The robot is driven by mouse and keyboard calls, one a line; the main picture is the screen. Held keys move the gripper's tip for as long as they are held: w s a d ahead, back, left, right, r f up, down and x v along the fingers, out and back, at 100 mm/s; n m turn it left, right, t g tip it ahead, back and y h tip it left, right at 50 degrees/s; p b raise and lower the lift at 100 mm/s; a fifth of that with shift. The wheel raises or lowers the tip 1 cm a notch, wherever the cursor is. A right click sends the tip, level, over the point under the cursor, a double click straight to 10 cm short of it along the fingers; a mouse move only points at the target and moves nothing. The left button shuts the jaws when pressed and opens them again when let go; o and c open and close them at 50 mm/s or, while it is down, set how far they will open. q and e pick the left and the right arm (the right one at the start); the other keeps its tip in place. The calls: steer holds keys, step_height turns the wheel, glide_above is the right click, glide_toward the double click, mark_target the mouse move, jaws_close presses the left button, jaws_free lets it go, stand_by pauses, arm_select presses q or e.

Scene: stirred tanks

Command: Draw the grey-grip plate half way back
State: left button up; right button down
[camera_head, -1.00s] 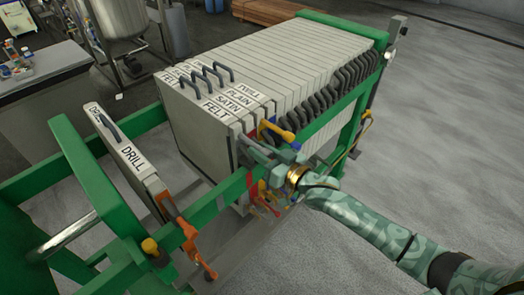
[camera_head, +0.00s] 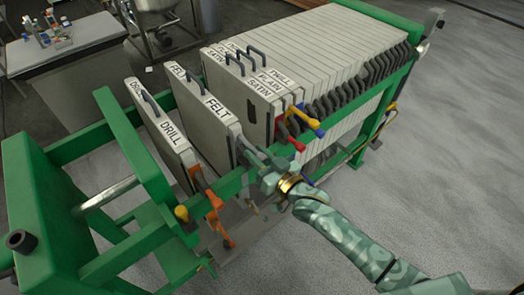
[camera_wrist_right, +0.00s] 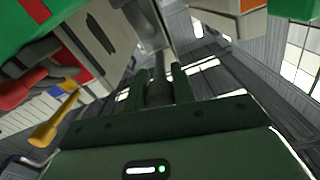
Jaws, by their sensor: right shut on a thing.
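The plate labelled FELT (camera_head: 200,125) hangs upright in the green press frame, with gaps on both sides of it, between the DRILL plate (camera_head: 162,138) and the plate stack. My right gripper (camera_head: 264,166) is at the near-side end of the FELT plate, shut on its grey grip (camera_head: 247,152), which my gripper partly hides. In the right wrist view the gripper fingers (camera_wrist_right: 160,88) close around a grey bar. My left gripper is not in view.
The stack starts with the SATIN plate (camera_head: 252,108); red, blue and yellow grips (camera_head: 312,122) stick out at its near side. Orange grips (camera_head: 213,200) belong to the DRILL side. The green side rail (camera_head: 235,183) runs below my gripper. Open floor (camera_head: 440,150) lies to the right.

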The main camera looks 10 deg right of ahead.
steer(key=c, duration=1.2)
jaws_free()
steer(key=shift+d, duration=0.1)
steer(key=shift+o, duration=0.2)
steer(key=p+v, duration=0.1)
steer(key=v, duration=1.5)
